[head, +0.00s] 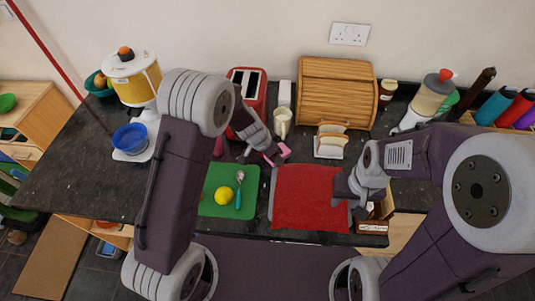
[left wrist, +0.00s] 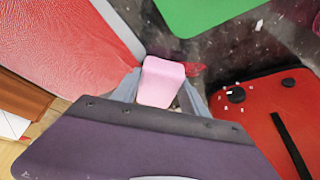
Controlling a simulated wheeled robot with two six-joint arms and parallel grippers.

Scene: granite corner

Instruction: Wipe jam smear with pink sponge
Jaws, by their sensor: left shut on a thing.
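The pink sponge (left wrist: 160,82) is between the fingers of my left gripper (left wrist: 158,88) in the left wrist view, and the gripper is shut on it. In the head view the pink sponge (head: 285,151) shows at the tip of my left gripper (head: 275,154), between the toaster and the red mat. A dark red smear (left wrist: 194,69), which looks like the jam, lies on the dark counter just beside the sponge. In the head view I cannot make out the smear. My right gripper (head: 358,198) is at the right edge of the red mat; its finger opening is unclear.
A red mat (head: 308,197) and a green board (head: 215,207) with a yellow ball (head: 224,195) and a spoon (head: 239,188) lie in front. Behind stand a red toaster (head: 262,88), a cream mug (head: 282,122), a bread rack (head: 329,153) and a wooden bread bin (head: 337,92).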

